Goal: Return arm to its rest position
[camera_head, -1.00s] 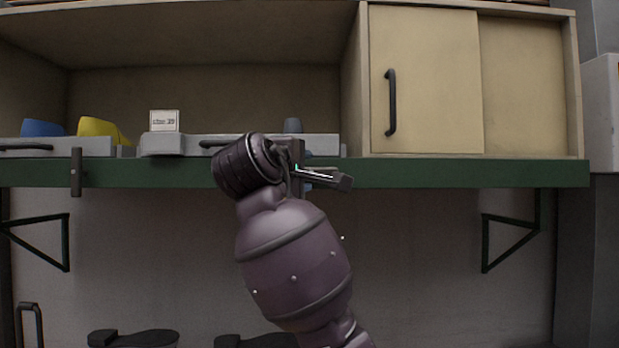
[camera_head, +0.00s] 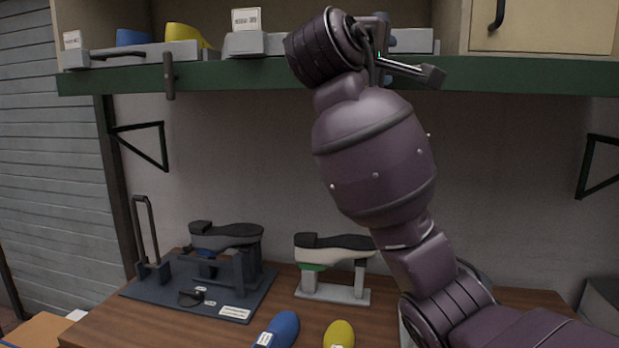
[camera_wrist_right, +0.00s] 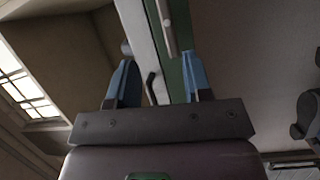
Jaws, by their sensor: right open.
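My right arm rises from the lower right of the head view. Its gripper (camera_head: 398,62) is up at the green front edge of the shelf (camera_head: 230,75), partly hidden by its own wrist. In the right wrist view the two blue fingers (camera_wrist_right: 157,80) stand wide apart with nothing gripped between them. A grey shelf edge and a dark handle show beyond them. My left gripper is in neither view.
On the shelf are grey trays (camera_head: 110,56), a blue last (camera_head: 135,38) and a yellow last (camera_head: 185,34). The wooden table (camera_head: 135,325) below holds a dark fixture (camera_head: 245,275), a shoe stand (camera_head: 333,292), a blue last (camera_head: 283,328) and a yellow last (camera_head: 339,334).

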